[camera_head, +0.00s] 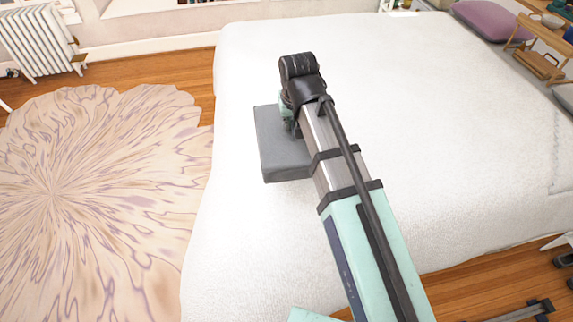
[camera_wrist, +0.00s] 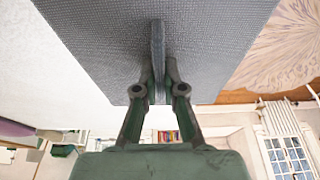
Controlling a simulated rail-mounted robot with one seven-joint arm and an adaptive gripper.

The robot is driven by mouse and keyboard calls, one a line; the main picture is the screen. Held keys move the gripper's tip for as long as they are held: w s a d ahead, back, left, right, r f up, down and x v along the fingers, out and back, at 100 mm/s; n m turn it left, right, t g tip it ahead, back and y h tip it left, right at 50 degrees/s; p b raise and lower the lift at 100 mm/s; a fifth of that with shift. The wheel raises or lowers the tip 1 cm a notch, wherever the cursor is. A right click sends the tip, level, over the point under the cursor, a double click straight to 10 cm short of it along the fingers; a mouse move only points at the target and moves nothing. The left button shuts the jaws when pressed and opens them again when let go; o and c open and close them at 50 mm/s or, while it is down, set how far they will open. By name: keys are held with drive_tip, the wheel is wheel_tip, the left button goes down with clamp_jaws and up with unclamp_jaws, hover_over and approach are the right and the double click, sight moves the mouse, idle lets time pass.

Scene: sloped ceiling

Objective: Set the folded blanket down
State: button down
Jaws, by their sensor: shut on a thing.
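The folded blanket (camera_head: 280,152) is a dark grey rectangular slab over the left part of the white bed (camera_head: 420,120) in the head view. In the wrist view, the blanket (camera_wrist: 95,45) fills the upper middle, with a thin upright ridge along its centre. My gripper (camera_wrist: 158,82) is shut on that ridge, one finger on each side. In the head view my arm hides the gripper's fingers and the blanket's right part. I cannot tell whether the blanket touches the bed or hangs just above it.
The bed top around the blanket is bare. A patterned rug (camera_head: 90,190) lies on the wooden floor to the left, with a white radiator (camera_head: 38,42) behind it. A purple cushion (camera_head: 492,20) and a wooden tray stand (camera_head: 540,66) are at the far right.

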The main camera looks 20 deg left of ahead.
sight(294, 140)
wheel_tip(294, 140, down, 17)
drive_tip(key=p, duration=0.2)
drive_tip(key=shift+r, duration=0.15)
idle(0.4)
drive_tip(key=c, duration=1.3)
unclamp_jaws()
drive_tip(key=shift+o, duration=0.2)
drive_tip(key=b+v, duration=0.1)
drive_tip(key=v, duration=1.1)
drive_tip(key=shift+s+a, duration=0.1)
